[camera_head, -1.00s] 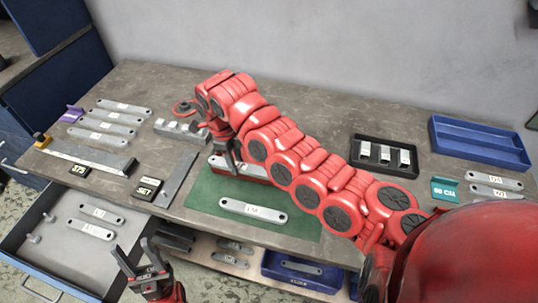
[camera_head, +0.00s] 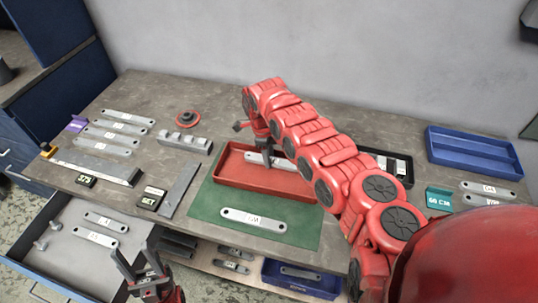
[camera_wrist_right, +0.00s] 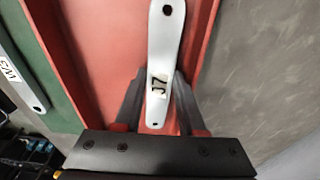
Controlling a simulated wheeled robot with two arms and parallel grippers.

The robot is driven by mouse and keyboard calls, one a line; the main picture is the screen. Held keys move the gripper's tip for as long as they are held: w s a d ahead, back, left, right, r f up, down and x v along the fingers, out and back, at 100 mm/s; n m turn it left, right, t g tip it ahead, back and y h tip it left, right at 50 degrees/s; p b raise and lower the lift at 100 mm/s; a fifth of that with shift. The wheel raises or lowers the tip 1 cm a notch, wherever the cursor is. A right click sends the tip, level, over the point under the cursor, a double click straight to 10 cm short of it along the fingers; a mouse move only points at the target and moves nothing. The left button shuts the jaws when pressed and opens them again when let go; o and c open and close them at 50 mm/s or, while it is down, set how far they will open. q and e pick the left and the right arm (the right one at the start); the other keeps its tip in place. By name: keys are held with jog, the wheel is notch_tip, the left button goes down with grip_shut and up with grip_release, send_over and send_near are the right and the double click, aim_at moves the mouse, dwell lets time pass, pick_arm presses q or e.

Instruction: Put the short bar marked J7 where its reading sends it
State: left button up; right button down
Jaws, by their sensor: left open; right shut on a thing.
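The short bar marked J7 (camera_wrist_right: 166,35) is a grey metal strip with a hole at each end. My right gripper (camera_wrist_right: 157,90) is shut on it near its label. In the head view the right gripper (camera_head: 258,150) is over the red tray (camera_head: 222,170), and part of a bar (camera_head: 282,163) shows there beside the fingers. Whether the bar touches the tray floor, I cannot tell. My left gripper (camera_head: 137,250) is open and empty, in front of the bench by the open drawer.
Another labelled bar (camera_head: 254,220) lies on the green mat (camera_head: 208,205). Several bars (camera_head: 120,117) lie at the left near a purple marker (camera_head: 76,124).

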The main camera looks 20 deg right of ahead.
jog(key=shift+f, duration=0.25)
jog(key=shift+s+a+f, duration=0.1)
jog(key=shift+s+f, duration=0.05)
jog(key=shift+f, duration=0.15)
